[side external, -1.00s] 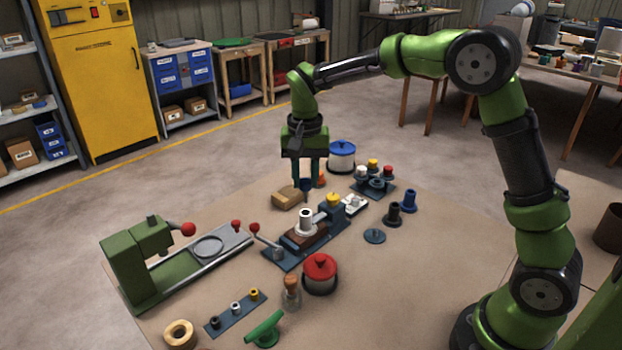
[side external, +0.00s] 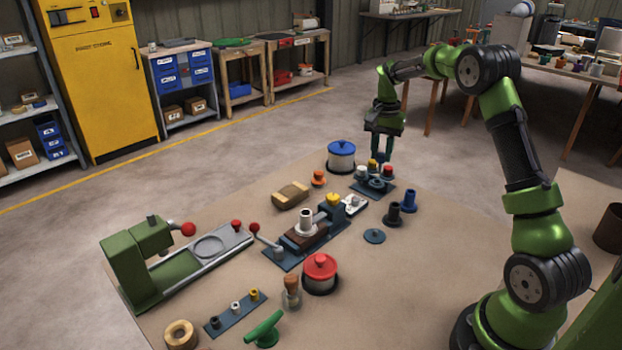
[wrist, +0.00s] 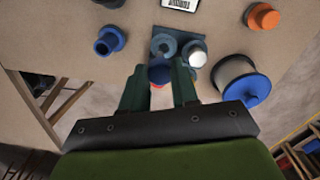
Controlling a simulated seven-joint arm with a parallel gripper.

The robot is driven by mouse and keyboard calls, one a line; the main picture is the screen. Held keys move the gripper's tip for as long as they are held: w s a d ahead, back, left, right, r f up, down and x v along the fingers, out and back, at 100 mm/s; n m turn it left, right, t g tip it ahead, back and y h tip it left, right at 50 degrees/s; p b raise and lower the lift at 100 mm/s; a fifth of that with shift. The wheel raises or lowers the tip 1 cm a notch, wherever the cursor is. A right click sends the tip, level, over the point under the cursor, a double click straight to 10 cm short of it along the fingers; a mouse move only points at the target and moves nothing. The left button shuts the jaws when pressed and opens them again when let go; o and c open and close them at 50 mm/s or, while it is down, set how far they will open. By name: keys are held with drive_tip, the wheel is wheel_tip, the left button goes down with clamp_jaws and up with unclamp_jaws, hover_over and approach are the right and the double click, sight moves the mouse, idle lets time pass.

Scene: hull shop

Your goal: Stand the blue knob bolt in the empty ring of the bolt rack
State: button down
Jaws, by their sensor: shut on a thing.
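My gripper (side external: 382,152) is shut on the blue knob bolt (wrist: 159,71), with its round dark-blue end between the fingertips in the wrist view. It holds the bolt above the back of the bolt rack (side external: 360,187). The rack carries a white-topped bolt (side external: 361,172), a yellow-topped one (side external: 373,164) and a red-topped one (side external: 388,171). The empty ring (side external: 377,183) is at the rack's front, and shows in the wrist view (wrist: 164,45) beyond the held bolt. The bolt's lower part is hard to make out. The fingers and bolt partly hide the rack in the wrist view.
A blue-lidded pot (side external: 341,157) stands left of the rack. A blue hollow piece (side external: 409,200) and a dark one (side external: 394,213) stand to its right. A white labelled item (side external: 354,205) lies in front. Bare tabletop lies to the right.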

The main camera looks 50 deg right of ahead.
drive_tip(key=shift+w+d, duration=0.25)
drive_tip(key=shift+f, duration=2.85)
drive_tip(key=shift+f, duration=0.55)
drive_tip(key=c, duration=1.1)
unclamp_jaws()
drive_tip(key=shift+r, duration=5.5)
